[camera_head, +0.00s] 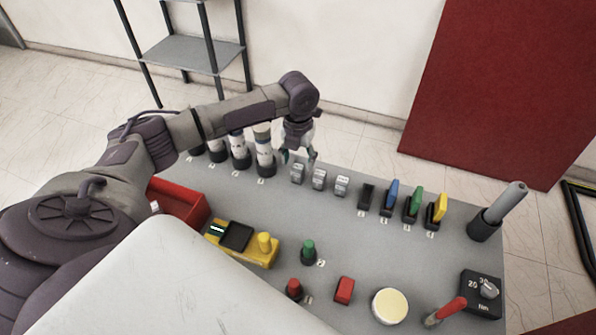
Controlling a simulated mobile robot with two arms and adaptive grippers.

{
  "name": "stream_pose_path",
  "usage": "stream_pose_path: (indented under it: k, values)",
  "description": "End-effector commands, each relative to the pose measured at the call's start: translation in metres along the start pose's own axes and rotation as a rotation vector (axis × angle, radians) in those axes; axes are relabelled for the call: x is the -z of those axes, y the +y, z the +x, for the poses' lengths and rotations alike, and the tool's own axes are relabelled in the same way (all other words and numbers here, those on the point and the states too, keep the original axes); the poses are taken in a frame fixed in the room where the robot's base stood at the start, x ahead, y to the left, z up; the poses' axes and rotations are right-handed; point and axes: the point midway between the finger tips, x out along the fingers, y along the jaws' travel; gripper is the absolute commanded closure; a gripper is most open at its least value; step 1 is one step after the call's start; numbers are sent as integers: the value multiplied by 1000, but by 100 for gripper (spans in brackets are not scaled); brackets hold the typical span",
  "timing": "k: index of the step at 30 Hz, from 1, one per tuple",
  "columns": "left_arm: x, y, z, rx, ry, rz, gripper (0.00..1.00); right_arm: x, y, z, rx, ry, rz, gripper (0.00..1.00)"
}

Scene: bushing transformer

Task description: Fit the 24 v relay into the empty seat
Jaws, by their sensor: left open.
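A row of narrow black seats stands at the right: a blue block (391,193), a green block (414,201) and a yellow block (437,210) sit in three of them. The leftmost black seat (366,196) shows no coloured block. Several small grey-white blocks (318,179) stand in a row left of it. No readable marking tells which piece is the 24 v relay. My left gripper (299,158) is open, pointing down just above and beside the leftmost grey-white block; contact cannot be told. My right gripper is not in view.
Tall white-and-dark cylinders (264,152) stand left of the gripper, partly behind my arm. A red bin (182,203), a yellow tester (245,243), green knob (308,252), pale round button (390,306), red-handled lever (446,311) and grey cylinder (498,211) crowd the grey panel. Its middle is clear.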

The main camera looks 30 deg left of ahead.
Motion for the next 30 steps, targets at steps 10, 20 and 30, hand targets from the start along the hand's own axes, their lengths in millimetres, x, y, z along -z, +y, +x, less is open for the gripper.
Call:
stream_pose_path:
  k: [10, 20, 30]
  values:
    - [-2, 1, 36, -2, 0, 0, 40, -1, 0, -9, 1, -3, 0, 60]
    - [-2, 1, 36, -2, 0, 0, 65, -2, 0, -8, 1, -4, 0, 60]
    - [-2, 1, 36, -2, 0, 0, 100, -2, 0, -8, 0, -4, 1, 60]
